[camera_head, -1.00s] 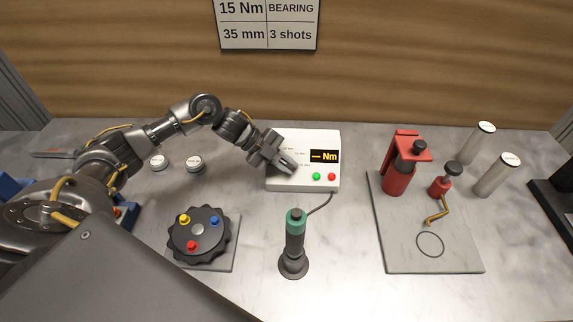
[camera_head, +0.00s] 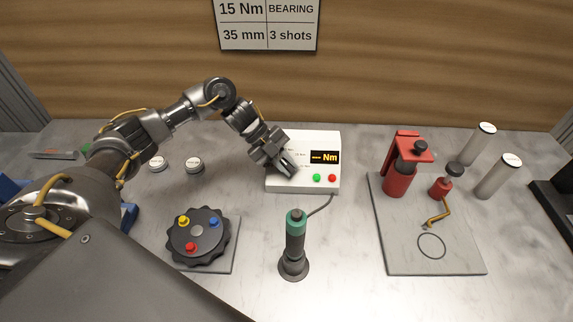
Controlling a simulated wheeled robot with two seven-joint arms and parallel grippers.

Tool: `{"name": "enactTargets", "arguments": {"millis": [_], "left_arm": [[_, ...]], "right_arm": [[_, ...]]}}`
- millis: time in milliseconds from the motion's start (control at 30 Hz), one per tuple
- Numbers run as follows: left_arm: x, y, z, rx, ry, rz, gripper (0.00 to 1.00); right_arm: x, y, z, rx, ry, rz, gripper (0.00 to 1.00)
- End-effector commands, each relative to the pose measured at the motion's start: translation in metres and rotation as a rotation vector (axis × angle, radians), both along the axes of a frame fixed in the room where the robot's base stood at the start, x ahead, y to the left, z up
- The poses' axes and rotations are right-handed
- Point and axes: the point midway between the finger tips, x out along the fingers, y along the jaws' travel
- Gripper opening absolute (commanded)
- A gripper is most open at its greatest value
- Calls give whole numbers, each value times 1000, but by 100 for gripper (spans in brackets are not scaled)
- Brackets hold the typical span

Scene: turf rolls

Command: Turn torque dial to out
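The white torque controller box (camera_head: 319,146) stands at the back middle of the table. Its dark display (camera_head: 324,157) shows dashes and "Nm" in yellow, with a green and a red button below. My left gripper (camera_head: 286,169) is over the left part of the box's sloped face, fingers pointing down and right. The torque dial is hidden behind the gripper, and I cannot tell whether the fingers touch it or are closed on it. Part of the printed dial scale shows above the gripper. My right gripper is not in view.
A green-topped torque driver (camera_head: 295,242) stands in front, cabled to the box. A black knobbed turntable (camera_head: 199,237) is left of it. A grey plate (camera_head: 405,255) with a red press (camera_head: 394,180) is at right. A sign (camera_head: 267,36) hangs above.

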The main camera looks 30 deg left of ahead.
Motion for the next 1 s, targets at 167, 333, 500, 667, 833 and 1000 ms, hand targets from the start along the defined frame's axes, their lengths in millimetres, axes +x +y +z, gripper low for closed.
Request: {"name": "enactTargets", "arguments": {"millis": [167, 333, 500, 667, 833, 1000], "left_arm": [[0, 0, 0, 0, 0, 0, 36], [0, 0, 0, 0, 0, 0, 36], [0, 6, 4, 0, -3, 1, 36], [-2, 24, 21, 2, -5, 4, 36], [-4, 48, 47, 2, -6, 3, 36], [-7, 66, 68, 3, -3, 2, 36]], "right_arm": [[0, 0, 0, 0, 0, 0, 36], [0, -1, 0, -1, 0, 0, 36], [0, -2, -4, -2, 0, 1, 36], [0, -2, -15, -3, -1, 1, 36], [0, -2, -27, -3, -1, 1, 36], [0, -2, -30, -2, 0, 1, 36]]}}
